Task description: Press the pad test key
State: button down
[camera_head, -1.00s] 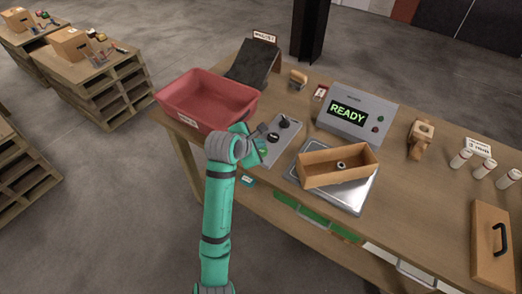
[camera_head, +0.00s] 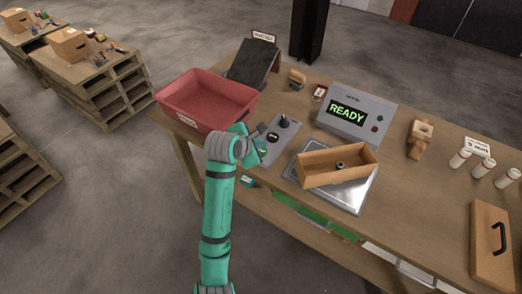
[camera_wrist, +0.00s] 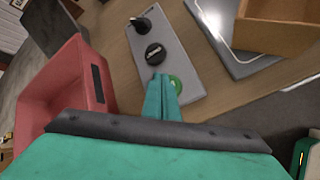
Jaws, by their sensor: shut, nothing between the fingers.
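A grey control panel (camera_head: 281,137) lies on the table. In the wrist view it carries a green round key (camera_wrist: 176,84), a black round knob (camera_wrist: 155,53) and a black lever (camera_wrist: 142,22). I cannot read a label that names the pad test key. My gripper (camera_wrist: 161,80) is shut and empty, with its fingertips over the panel beside the green key and partly covering it. Whether the fingertips touch the panel or the key, I cannot tell. In the head view my gripper (camera_head: 248,142) is at the panel's left near end. The detector box (camera_head: 356,113) reads READY.
A red tray (camera_head: 207,99) stands close on the left of the panel. A wooden box (camera_head: 338,178) holding a small dark ring sits on a metal plate (camera_head: 345,202) on the right. White bottles (camera_head: 484,168) and a wooden case with a handle (camera_head: 490,262) lie farther right.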

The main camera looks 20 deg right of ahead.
jog(key=shift+f, duration=0.2)
jog(key=shift+f, duration=0.25)
jog(key=shift+w+f, duration=0.1)
jog(key=shift+f, duration=0.1)
dwell(0.7)
jog(key=shift+a+f, duration=0.1)
jog(key=shift+a, duration=0.05)
jog(key=shift+f, duration=0.1)
jog(key=shift+d, duration=0.25)
jog(key=shift+a, duration=0.15)
jog(key=shift+a+r, duration=0.1)
jog(key=shift+r, duration=0.75)
